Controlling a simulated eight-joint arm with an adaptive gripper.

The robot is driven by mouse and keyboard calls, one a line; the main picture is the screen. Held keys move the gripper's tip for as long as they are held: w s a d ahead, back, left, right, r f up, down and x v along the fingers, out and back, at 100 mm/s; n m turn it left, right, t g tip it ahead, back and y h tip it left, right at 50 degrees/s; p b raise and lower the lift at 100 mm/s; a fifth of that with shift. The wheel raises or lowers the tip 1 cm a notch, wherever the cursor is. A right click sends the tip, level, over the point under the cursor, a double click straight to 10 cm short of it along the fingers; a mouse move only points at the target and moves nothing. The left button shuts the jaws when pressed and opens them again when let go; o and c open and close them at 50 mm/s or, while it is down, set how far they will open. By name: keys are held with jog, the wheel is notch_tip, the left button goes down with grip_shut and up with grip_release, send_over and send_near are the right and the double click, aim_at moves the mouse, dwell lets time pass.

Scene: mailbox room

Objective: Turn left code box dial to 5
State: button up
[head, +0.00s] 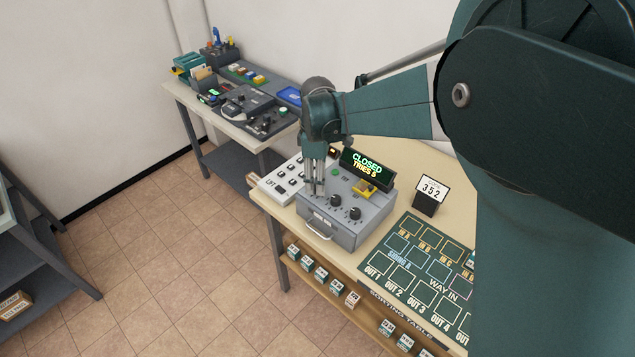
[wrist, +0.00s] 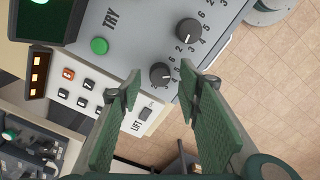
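I cannot tell which number the left dial points to.
A display (head: 367,168) behind the dials reads CLOSED and a tries count. A green TRY button (wrist: 99,46) and a lift panel (head: 281,183) are close by. A sorting mat (head: 420,262) lies to the right.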

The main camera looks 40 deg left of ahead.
notch_tip(320, 180, up, 11)
jog(key=shift+f, duration=0.15)
dwell(0.4)
dwell(0.5)
jog(key=w+d+r+m+t+y, duration=0.1)
jog(key=w+d+r+m, duration=0.25)
jog(key=d, duration=0.95)
jog(key=w+d+r+m+t, duration=0.15)
jog(key=d+r+m, duration=0.25)
jog(key=d, duration=0.9)
jog(key=w+d+r+m+t+y, duration=0.1)
jog(key=w+d+r+m, duration=0.25)
jog(key=d, duration=0.95)
jog(key=s+d+f+m+t, duration=0.1)
jog(key=s+d+m, duration=0.3)
jog(key=d, duration=0.6)
jog(key=s+d+f+m+t+h, duration=0.1)
jog(key=s+d+f+m, duration=0.2)
jog(key=s+d, duration=0.3)
jog(key=s+d+f+m+t+h, duration=0.1)
jog(key=s+d+m, duration=0.4)
jog(key=d, duration=1)
jog(key=shift+s+d+f+m+t, duration=0.25)
jog(key=shift+f+m+t, duration=0.1)
jog(key=shift+f+m, duration=0.15)
